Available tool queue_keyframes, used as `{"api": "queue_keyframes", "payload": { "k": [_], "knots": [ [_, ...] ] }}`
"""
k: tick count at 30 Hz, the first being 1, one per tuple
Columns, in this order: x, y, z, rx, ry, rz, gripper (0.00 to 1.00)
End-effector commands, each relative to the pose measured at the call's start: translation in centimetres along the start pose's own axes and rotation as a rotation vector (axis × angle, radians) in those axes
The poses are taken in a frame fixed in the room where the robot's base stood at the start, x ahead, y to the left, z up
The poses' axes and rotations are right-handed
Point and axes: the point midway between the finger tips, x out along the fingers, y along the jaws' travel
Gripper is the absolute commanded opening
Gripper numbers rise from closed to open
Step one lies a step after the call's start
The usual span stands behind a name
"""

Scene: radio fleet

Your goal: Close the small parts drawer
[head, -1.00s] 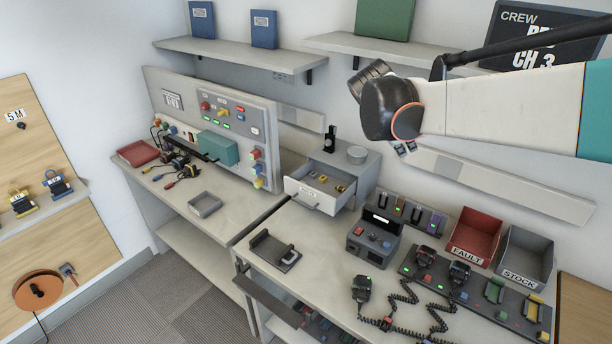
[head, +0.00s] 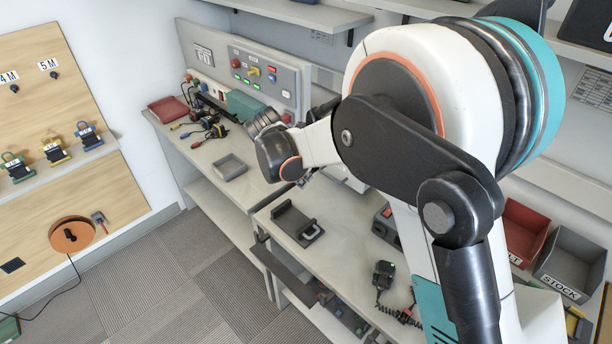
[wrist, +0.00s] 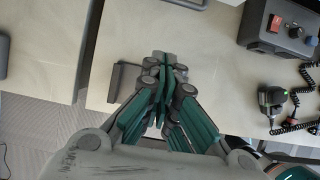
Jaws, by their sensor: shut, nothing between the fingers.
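The small parts drawer (head: 345,179) is almost wholly hidden behind my arm in the head view; only a pale piece of it or its cabinet shows. In the wrist view, a grey edge with a handle-like bar (wrist: 186,3) at the top looks like the drawer's front. How far the drawer stands out cannot be told now. My gripper (wrist: 161,68) is shut and empty, with its fingertips together. In the wrist view it is over the bench near the front edge, apart from that bar. In the head view my wrist hides most of the gripper.
A dark cradle (head: 297,223) lies on the bench below my wrist. A grey tray (head: 229,167) sits on the left bench. A handset (head: 384,275) with a coiled cord and a grey stock bin (head: 572,262) are to the right. The floor (head: 175,265) in front is clear.

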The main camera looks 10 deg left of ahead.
Motion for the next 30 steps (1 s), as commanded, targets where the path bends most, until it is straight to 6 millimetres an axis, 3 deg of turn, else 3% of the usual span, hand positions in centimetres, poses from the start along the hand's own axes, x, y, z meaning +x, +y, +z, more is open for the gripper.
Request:
{"api": "queue_keyframes", "payload": {
  "k": [3,11,18,30],
  "knots": [
    [2.7,0.0,0.0,0.003,0.0,0.0,0.0],
    [7.7,0.0,0.0,0.003,0.0,0.0,0.0],
    [8.2,0.0,3.2,0.004,-0.001,0.0,0.0],
    [8.3,0.0,4.0,0.003,-0.001,0.0,0.0]
  ]
}}
